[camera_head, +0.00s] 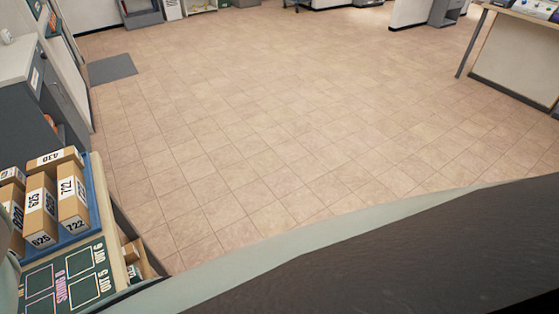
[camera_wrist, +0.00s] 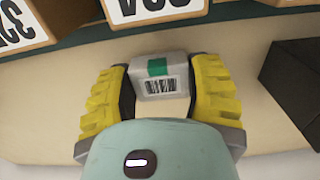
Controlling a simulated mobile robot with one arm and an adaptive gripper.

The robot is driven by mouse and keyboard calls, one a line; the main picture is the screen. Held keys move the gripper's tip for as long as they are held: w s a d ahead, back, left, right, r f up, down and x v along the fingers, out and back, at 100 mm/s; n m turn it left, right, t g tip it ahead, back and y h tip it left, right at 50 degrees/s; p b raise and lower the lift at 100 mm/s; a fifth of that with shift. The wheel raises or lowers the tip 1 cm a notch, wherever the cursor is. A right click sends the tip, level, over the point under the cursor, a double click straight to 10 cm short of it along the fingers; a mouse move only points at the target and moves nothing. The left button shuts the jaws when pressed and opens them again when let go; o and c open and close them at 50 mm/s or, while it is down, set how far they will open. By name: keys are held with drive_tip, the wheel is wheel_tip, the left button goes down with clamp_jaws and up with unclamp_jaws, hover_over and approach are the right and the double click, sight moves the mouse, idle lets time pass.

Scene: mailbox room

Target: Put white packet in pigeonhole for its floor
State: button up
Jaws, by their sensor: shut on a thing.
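In the wrist view my gripper (camera_wrist: 160,92) has yellow ribbed fingers with dark pads. It is shut on the white packet (camera_wrist: 158,66), a small pale box with a green patch and a barcode on the side facing the camera. The far side of the packet is hidden. Just beyond the packet are boxes with large black print, one partly cut off at the top (camera_wrist: 158,10) and one at the left (camera_wrist: 20,25). I cannot read a floor on the packet, and no pigeonhole can be made out. My gripper does not show in the head view.
In the head view several brown numbered boxes (camera_head: 73,205) stand in a blue tray (camera_head: 97,195) at the left. A green marked board (camera_head: 70,277) lies in front. A grey cabinet (camera_head: 25,115) stands behind. Open tiled floor (camera_head: 260,120) fills the middle. A table (camera_head: 520,45) stands far right.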

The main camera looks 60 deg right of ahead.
drive_tip(key=shift+f, duration=0.6)
drive_tip(key=shift+f, duration=0.15)
drive_tip(key=o, duration=1.2)
drive_tip(key=shift+r, duration=0.6)
wheel_tip(320, 180, up, 2)
drive_tip(key=shift+r, duration=0.1)
wheel_tip(320, 180, up, 7)
drive_tip(key=shift+r+p, duration=0.2)
drive_tip(key=shift+p, duration=0.35)
drive_tip(key=shift+d+r+p, duration=0.1)
drive_tip(key=shift+r+p, duration=0.7)
drive_tip(key=shift+p, duration=0.05)
